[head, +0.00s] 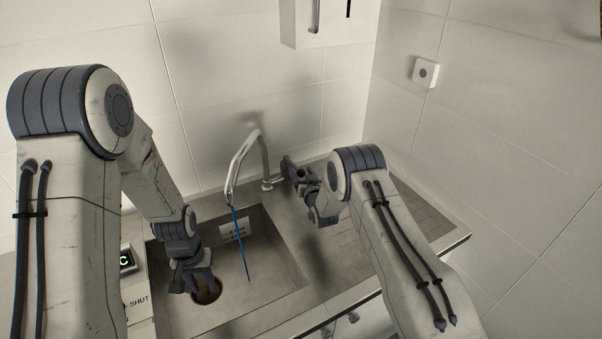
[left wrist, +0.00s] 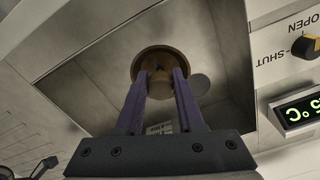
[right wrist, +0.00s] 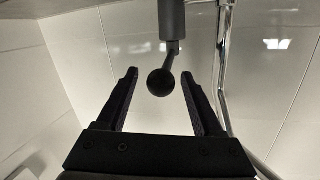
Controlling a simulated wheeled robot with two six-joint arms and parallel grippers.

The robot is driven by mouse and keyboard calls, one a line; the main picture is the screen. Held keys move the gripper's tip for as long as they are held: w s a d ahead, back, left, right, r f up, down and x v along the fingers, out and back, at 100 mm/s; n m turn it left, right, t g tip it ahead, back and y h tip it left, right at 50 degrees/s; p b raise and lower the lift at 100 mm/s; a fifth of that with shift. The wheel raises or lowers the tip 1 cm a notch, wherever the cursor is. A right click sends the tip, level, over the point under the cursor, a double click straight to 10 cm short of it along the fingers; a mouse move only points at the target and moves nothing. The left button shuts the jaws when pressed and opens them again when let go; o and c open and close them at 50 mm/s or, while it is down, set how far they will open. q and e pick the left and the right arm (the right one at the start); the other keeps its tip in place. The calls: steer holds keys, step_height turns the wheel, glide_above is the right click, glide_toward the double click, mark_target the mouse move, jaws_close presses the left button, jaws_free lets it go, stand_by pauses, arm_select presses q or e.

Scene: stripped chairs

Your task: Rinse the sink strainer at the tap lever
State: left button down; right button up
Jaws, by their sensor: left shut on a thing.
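The brown, round sink strainer (head: 208,293) is low in the sink; it also shows in the left wrist view (left wrist: 152,62). My left gripper (head: 193,284) is shut on it, the fingers (left wrist: 160,88) meeting its central part. The curved metal tap (head: 240,160) stands behind the sink. A thin blue stream (head: 242,245) runs from its spout to the basin, right of the strainer and apart from it. My right gripper (right wrist: 158,75) is open, with the tap lever's black ball knob (right wrist: 160,82) between its fingers, apparently touching neither. In the head view, the lever is not clear beside my right gripper (head: 288,168).
The sink basin (head: 270,285) has a label plate on its back wall. A ribbed drainboard (head: 425,215) lies to the right. A panel marked OPEN and SHUT (left wrist: 290,50), with a dark knob and a lit display (left wrist: 298,113), is beside the sink. A white wall box hangs above.

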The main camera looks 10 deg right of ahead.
mark_target(206, 291)
arm_select(q)
step_height(206, 291, down, 3)
steer(key=b, duration=0.3)
steer(key=shift+f, duration=0.15)
steer(key=shift+f+b, duration=0.15)
steer(key=shift+b, duration=0.15)
arm_select(e)
steer(key=v, duration=1.2)
steer(key=shift+a+r, duration=0.1)
